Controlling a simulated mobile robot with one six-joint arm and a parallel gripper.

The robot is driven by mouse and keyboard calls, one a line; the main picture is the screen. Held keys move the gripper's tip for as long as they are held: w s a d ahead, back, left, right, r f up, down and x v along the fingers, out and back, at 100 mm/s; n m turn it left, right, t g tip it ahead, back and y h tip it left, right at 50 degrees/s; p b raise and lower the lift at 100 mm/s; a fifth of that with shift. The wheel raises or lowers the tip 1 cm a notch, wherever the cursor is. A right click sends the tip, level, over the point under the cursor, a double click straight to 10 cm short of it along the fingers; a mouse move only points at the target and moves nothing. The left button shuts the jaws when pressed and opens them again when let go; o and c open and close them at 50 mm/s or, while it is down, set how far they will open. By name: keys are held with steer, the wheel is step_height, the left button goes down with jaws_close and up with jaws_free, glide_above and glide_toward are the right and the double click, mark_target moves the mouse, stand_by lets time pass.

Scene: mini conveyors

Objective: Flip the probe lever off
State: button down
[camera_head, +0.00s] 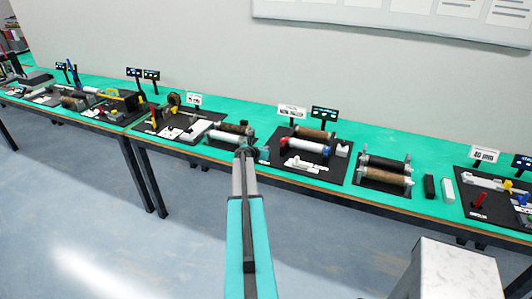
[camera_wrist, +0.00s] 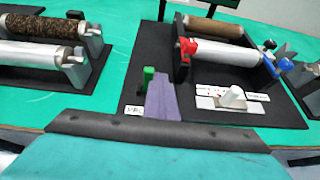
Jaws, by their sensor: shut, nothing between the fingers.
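My gripper (camera_head: 244,151) is shut and empty, at the front edge of the middle station in the head view. In the wrist view its closed fingers (camera_wrist: 161,80) stand just right of a small upright green lever (camera_wrist: 148,74), which looks like the probe lever. A small white label (camera_wrist: 133,110) lies in front of the lever; its text is too small to read surely. The fingers hide part of the lever's base and right side. I cannot tell whether they touch it.
Another roller conveyor (camera_wrist: 40,52) is at left. Green table (camera_head: 225,165) shows between the black station boards.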

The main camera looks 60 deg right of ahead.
steer(key=a+r+p, duration=0.2)
steer(key=a+r, duration=0.1)
steer(key=r, duration=0.6)
steer(key=shift+a, duration=0.4)
steer(key=shift+s, duration=0.1)
